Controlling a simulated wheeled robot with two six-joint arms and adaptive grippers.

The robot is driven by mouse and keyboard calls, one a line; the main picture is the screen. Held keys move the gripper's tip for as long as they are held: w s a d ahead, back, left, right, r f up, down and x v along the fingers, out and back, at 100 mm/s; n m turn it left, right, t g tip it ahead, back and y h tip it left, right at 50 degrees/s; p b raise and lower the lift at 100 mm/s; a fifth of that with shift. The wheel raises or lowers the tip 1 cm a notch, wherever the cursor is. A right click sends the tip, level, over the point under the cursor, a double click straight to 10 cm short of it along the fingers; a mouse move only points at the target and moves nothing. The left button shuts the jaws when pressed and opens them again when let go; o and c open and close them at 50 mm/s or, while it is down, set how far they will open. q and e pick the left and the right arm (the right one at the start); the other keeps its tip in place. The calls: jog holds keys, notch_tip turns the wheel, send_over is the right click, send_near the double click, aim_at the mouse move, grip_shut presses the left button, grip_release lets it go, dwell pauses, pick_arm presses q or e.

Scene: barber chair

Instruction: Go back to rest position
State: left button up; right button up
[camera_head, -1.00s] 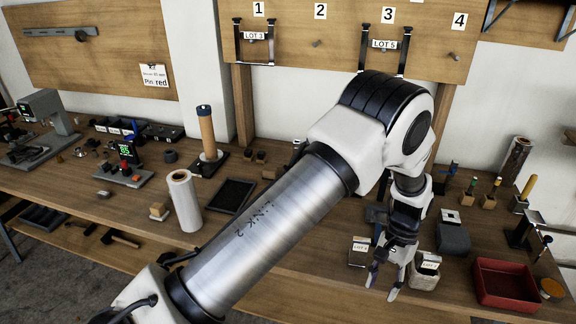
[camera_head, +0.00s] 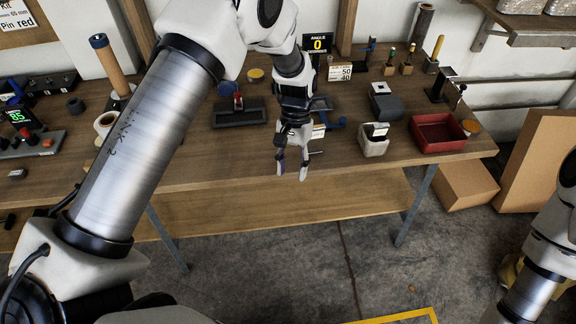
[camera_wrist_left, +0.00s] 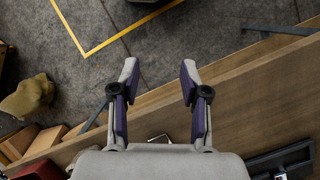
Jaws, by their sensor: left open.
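My left gripper (camera_head: 292,165) hangs down by the front edge of the wooden workbench (camera_head: 225,172) in the head view. In the left wrist view its two fingers (camera_wrist_left: 158,82) stand apart with nothing between them, over the bench edge and the grey floor. My left arm crosses the head view from the lower left. Part of my right arm (camera_head: 545,250) shows at the right edge, and its gripper cannot be made out.
A red tray (camera_head: 437,146), a white container (camera_head: 374,147) and a dark block (camera_head: 386,104) stand on the bench right of my left gripper. Cardboard boxes (camera_head: 466,185) stand on the floor at right. Floor (camera_head: 330,260) in front is clear, with a yellow line (camera_head: 405,316).

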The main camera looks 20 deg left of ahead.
pick_arm(q)
jog(key=shift+s+a, duration=0.15)
jog(key=s+a+f, duration=0.2)
jog(key=s+f, duration=0.3)
jog(key=s, duration=0.5)
jog(key=s+a+f+y, duration=0.1)
jog(key=s+a+f, duration=0.1)
jog(key=s+f, duration=0.6)
jog(key=s+a+f, duration=0.1)
jog(key=s+f, duration=0.2)
jog(key=s, duration=0.9)
jog(key=w+t, duration=0.4)
jog(key=w, duration=0.1)
jog(key=shift+a, duration=0.15)
jog(key=shift+r, duration=0.1)
